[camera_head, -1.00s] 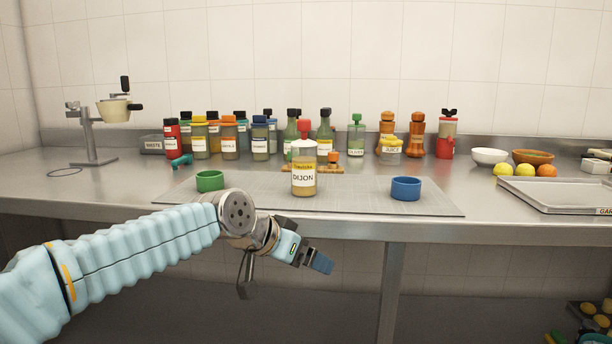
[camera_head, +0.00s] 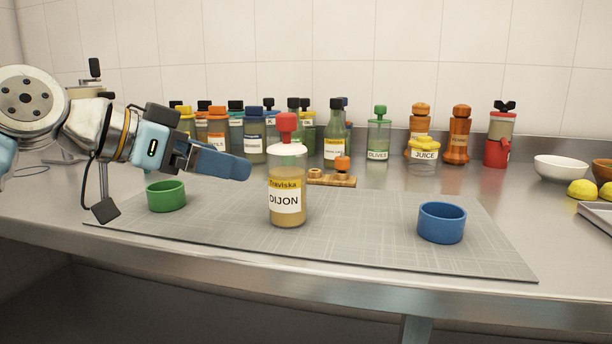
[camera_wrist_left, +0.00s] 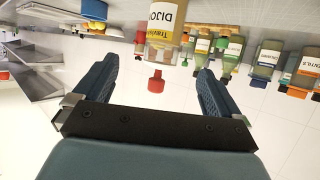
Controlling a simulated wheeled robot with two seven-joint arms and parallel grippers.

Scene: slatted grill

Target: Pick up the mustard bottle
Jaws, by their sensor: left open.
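The mustard bottle (camera_head: 288,190), labelled DIJON, stands upright on the grey mat. It has a white shoulder and a red cap. My left gripper (camera_head: 238,167) is to its left, at about the height of its upper part, with its blue fingers pointing right toward it. In the left wrist view the gripper (camera_wrist_left: 155,82) is open and empty, and the bottle (camera_wrist_left: 166,28) appears upside down beyond and between the two fingers, apart from them. My right gripper is not in view.
The grey mat (camera_head: 370,235) carries a green cup (camera_head: 166,196) at left and a blue cup (camera_head: 441,222) at right. A row of bottles and jars, including an olives bottle (camera_head: 378,138), stands behind.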

